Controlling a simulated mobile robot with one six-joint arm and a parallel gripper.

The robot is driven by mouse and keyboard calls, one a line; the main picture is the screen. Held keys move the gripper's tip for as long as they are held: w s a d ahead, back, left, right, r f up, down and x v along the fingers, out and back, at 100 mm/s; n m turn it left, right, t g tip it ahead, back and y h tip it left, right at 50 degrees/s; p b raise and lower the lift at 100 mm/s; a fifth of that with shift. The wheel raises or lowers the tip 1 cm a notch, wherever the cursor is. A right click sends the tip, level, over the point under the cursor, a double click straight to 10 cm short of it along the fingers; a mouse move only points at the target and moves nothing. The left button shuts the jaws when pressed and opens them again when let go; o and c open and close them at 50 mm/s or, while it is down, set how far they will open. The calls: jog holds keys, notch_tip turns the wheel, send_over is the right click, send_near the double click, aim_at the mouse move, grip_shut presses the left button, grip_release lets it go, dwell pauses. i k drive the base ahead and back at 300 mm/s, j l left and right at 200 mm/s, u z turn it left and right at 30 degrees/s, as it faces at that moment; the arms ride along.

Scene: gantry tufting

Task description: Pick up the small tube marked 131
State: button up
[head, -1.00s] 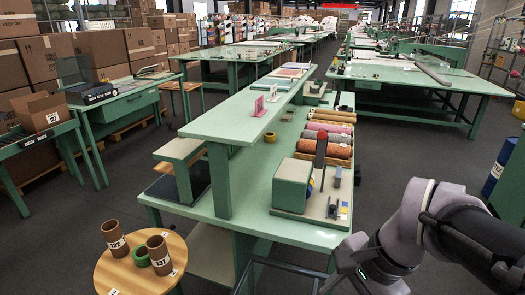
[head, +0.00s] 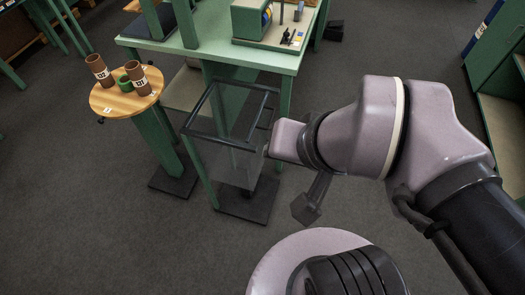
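The left tube (head: 98,70) and the right tube (head: 138,78) have printed numbers too small to read for sure; the right one may read 131. A short green roll (head: 124,83) is between them. My gripper (head: 307,208) seems to be the dark grey end hanging below my wrist, right of the round top and well apart from the tubes. Its fingers cannot be made out, and I see nothing held in it.
A dark-framed clear bin (head: 228,135) stands between the round top and my arm. Behind is a green workbench (head: 215,50) with a small device (head: 275,22) on it. A green cabinet (head: 492,50) is at the far right. The grey floor in front is clear.

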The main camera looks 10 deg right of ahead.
aim_at(133, 69)
jog(key=i+j, duration=0.45)
jog(key=j, duration=0.2)
jog(key=i+j, duration=0.4)
jog(key=j, duration=0.2)
jog(key=i+j+u, duration=0.1)
jog(key=i+j, duration=0.35)
jog(key=j, duration=0.2)
jog(key=i+j, duration=0.45)
jog(key=j, duration=0.15)
